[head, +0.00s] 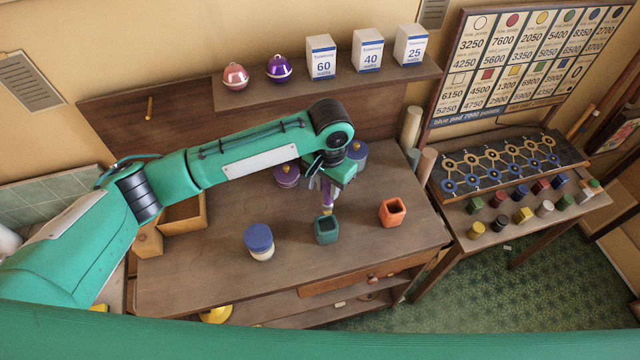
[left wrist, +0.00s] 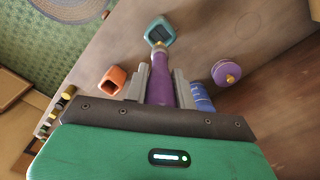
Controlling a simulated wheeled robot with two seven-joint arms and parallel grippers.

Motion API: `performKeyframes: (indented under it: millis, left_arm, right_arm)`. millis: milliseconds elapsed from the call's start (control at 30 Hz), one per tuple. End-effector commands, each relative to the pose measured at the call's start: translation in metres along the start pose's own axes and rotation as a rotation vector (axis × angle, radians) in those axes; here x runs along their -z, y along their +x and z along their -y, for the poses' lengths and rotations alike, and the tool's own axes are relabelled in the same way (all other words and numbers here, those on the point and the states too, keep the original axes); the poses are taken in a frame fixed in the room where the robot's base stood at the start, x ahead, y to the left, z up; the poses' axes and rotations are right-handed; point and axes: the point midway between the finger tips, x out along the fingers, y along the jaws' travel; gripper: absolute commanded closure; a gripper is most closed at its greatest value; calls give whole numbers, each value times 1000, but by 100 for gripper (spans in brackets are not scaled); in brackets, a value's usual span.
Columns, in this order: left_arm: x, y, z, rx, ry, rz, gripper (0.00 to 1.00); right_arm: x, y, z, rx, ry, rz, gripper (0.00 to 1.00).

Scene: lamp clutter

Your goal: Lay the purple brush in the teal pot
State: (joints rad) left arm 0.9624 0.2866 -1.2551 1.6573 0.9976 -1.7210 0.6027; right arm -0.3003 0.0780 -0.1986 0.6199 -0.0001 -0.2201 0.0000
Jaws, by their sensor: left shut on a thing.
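The purple brush (head: 327,190) hangs tip down from my left gripper (head: 325,182), which is shut on its handle. In the left wrist view the purple handle (left wrist: 162,88) lies between the two grey fingers (left wrist: 160,75). Its pale yellowish tip points toward the teal pot. The teal pot (head: 326,232) is a small square, open-topped pot standing on the wooden desk. It also shows in the left wrist view (left wrist: 160,29), just beyond the brush tip. The tip is at or just above the pot's far rim; I cannot tell whether they touch. My right gripper is not in view.
An orange pot (head: 392,213) stands right of the teal pot, and a blue-lidded white jar (head: 259,243) left. The desk (head: 205,265) is clear at front left. A shelf (head: 390,85) holds boxes behind.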

Motion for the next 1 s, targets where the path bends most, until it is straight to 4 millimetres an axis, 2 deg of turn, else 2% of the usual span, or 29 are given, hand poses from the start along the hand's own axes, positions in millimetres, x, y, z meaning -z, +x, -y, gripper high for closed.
performKeyframes:
  millis: [233,400,467,800,1000]
  left_arm:
    - [0,-1,0,0,-1,0,97]
    - [-1,-4,0,0,-2,1,97]
    - [-1,10,0,-1,-2,3,97]
    - [-1,51,0,0,-2,1,97]
    - [-1,74,0,0,-2,1,97]
  right_arm:
    - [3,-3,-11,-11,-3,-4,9]
    - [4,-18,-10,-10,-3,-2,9]
    - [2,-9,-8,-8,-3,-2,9]
    - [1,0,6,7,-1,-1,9]
    - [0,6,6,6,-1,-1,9]
